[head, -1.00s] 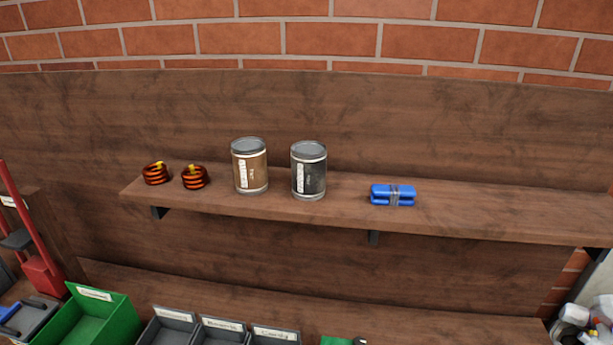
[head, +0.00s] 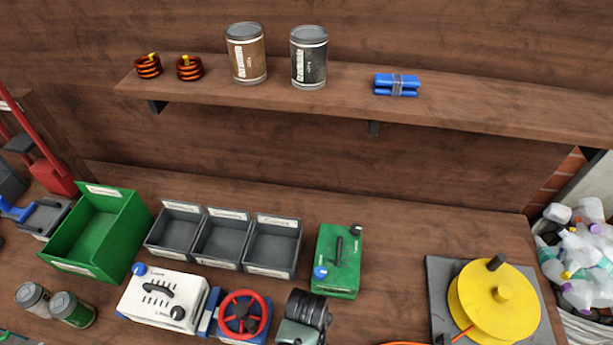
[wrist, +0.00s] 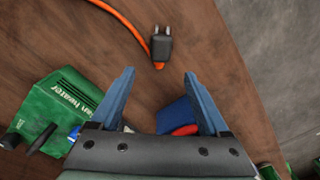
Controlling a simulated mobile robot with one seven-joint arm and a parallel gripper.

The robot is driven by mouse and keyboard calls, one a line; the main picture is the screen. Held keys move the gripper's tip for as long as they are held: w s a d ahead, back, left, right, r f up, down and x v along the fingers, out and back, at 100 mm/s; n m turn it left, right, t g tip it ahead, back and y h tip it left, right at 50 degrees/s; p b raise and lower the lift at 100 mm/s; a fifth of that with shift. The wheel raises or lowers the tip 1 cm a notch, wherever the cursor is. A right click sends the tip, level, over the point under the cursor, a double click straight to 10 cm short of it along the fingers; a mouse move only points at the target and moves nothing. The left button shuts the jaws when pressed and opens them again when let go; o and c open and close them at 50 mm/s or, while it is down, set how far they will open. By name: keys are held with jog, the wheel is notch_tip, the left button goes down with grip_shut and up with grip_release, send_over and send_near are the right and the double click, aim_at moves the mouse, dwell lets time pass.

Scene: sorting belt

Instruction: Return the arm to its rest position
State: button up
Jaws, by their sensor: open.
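My gripper (wrist: 157,100) shows in the wrist view with its two blue-grey fingers spread apart. Nothing is held between them. Beyond the fingers lies a wooden surface with an orange cord (wrist: 122,20) that ends in a dark plug (wrist: 161,45). A blue object with a red part (wrist: 178,117) shows partly behind the right finger. A green box with lettering (wrist: 55,110) is at the left. My arm and gripper do not show in the head view.
The workbench holds a green bin (head: 98,235), grey trays (head: 223,240), a white control box (head: 163,296), a red-wheel device (head: 243,315), a green box (head: 338,262) and a yellow reel (head: 490,300). Cans (head: 246,55) and blue bars (head: 396,85) sit on the shelf (head: 480,108). Bottles (head: 580,250) fill a container at right.

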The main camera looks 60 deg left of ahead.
notch_tip(320, 180, up, 7)
dwell(0.3)
jog(key=shift+r, duration=0.1)
jog(key=w+a+r+m+t+y, duration=0.2)
jog(key=w+r+m+t+y, duration=0.35)
jog(key=w+r, duration=1.45)
jog(key=w+d+r+m+t+h+b, duration=0.1)
jog(key=w+d+r+m+t, duration=0.15)
jog(key=r, duration=0.25)
jog(key=w+d+r+m+t, duration=0.1)
jog(key=w+r+t, duration=0.2)
jog(key=r+t, duration=0.15)
jog(key=d+r+m+t+h, duration=0.1)
jog(key=d+r+m+t, duration=0.3)
jog(key=r, duration=0.8)
jog(key=d+r+m+t, duration=0.1)
jog(key=d+r+t, duration=0.3)
jog(key=d+r, duration=0.55)
jog(key=s+d+r+m+t+h, duration=0.1)
jog(key=s+d+r+m+t, duration=0.1)
jog(key=s+r, duration=0.3)
jog(key=s+d+r+m+t+h+b, duration=0.1)
jog(key=s+r+t, duration=0.4)
jog(key=r, duration=0.7)
jog(key=shift+s+d+r+m+h, duration=0.3)
jog(key=shift+d+r+m+h, duration=0.1)
jog(key=shift+d+m+h, duration=0.45)
